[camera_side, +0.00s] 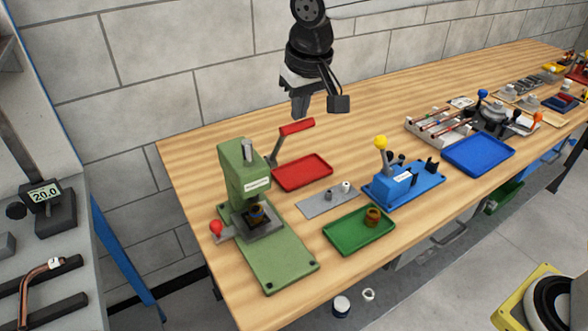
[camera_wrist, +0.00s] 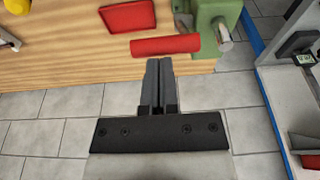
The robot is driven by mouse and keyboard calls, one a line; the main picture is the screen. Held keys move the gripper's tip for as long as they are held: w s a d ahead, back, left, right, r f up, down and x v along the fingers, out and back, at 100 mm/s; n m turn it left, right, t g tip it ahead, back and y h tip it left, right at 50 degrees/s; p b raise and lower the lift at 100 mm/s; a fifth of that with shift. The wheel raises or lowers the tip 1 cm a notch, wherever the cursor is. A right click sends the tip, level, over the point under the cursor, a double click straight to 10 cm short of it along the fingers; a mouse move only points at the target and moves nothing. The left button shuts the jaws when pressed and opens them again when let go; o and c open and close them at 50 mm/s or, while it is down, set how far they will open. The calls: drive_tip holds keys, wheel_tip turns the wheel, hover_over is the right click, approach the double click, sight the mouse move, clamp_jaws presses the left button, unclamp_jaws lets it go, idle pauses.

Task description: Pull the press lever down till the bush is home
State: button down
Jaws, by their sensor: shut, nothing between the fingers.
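The green press (camera_side: 243,175) stands at the near left end of the bench, and part of it shows in the wrist view (camera_wrist: 217,14). Its lever has a red handle (camera_side: 297,127) that sticks up to the right of the press head; the handle also lies across the wrist view (camera_wrist: 165,46). A dark bush (camera_side: 256,213) sits in the press under the ram; how deep it sits I cannot tell. My gripper (camera_side: 301,112) is shut and empty, pointing down just above the red handle. In the wrist view its fingertips (camera_wrist: 159,62) are right by the handle; contact is unclear.
A red tray (camera_side: 302,173), a grey plate (camera_side: 327,199) and a green tray (camera_side: 359,231) with a brown ring lie right of the press. A blue fixture (camera_side: 402,183) with a yellow knob stands beyond. A red knob (camera_side: 216,228) juts from the press's left side.

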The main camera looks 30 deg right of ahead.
drive_tip(key=shift+s+f+t, duration=0.4)
drive_tip(key=shift+s+t, duration=0.2)
drive_tip(key=shift+s, duration=0.2)
drive_tip(key=s+f+t, duration=0.1)
drive_tip(key=s+f, duration=0.6)
drive_tip(key=f, duration=0.1)
idle(0.6)
drive_tip(key=shift+r, duration=0.15)
idle(1.1)
